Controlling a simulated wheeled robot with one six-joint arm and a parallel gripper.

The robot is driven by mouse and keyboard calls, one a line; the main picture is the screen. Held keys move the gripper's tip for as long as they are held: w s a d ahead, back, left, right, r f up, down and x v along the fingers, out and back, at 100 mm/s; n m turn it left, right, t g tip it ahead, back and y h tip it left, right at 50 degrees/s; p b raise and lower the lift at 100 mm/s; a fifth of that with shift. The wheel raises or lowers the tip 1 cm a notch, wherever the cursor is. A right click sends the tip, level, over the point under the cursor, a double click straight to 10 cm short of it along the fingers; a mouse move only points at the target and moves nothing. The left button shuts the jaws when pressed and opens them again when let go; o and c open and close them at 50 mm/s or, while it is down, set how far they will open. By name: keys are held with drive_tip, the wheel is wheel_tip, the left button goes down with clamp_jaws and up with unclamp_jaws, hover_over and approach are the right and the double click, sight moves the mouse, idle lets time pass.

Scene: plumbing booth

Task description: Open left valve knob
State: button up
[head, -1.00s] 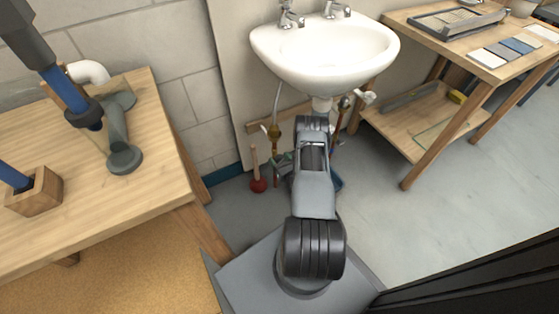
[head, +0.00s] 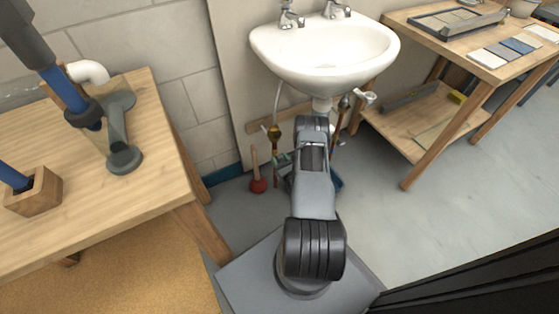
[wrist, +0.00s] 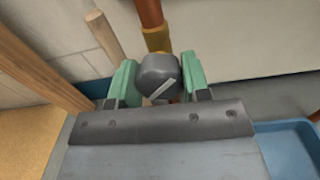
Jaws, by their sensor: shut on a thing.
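The left valve knob (wrist: 158,76) is dark grey with a pale slanted stripe, in front of a copper pipe with a brass-coloured fitting (wrist: 157,38). My gripper (wrist: 160,88) has its green fingers on either side of the knob and is shut on it. In the head view the left brass valve (head: 274,132) stands under the sink (head: 325,58), left of the drain. My gripper (head: 283,160) shows there just below it, small and partly behind my arm. The knob itself cannot be made out in that view.
A red plunger (head: 258,184) stands on the floor left of my gripper. A blue tray (wrist: 290,145) lies at the lower right of the wrist view. The right valve has a white handle (head: 364,96). Wooden workbenches flank the sink.

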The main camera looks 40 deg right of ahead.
drive_tip(key=n+b, duration=0.1)
drive_tip(key=n, duration=0.3)
drive_tip(key=shift+n, duration=2.2)
drive_tip(key=o, duration=0.9)
drive_tip(key=shift+s+a+p, duration=0.3)
drive_tip(key=shift+s+p, duration=0.2)
drive_tip(key=shift+s, duration=1.8)
drive_tip(key=shift+s+a+p, duration=0.35)
drive_tip(key=shift+s+p, duration=0.15)
drive_tip(key=shift+s, duration=1.75)
drive_tip(key=shift+s+a+p, duration=0.3)
drive_tip(key=shift+s+p, duration=0.2)
drive_tip(key=shift+s, duration=1.8)
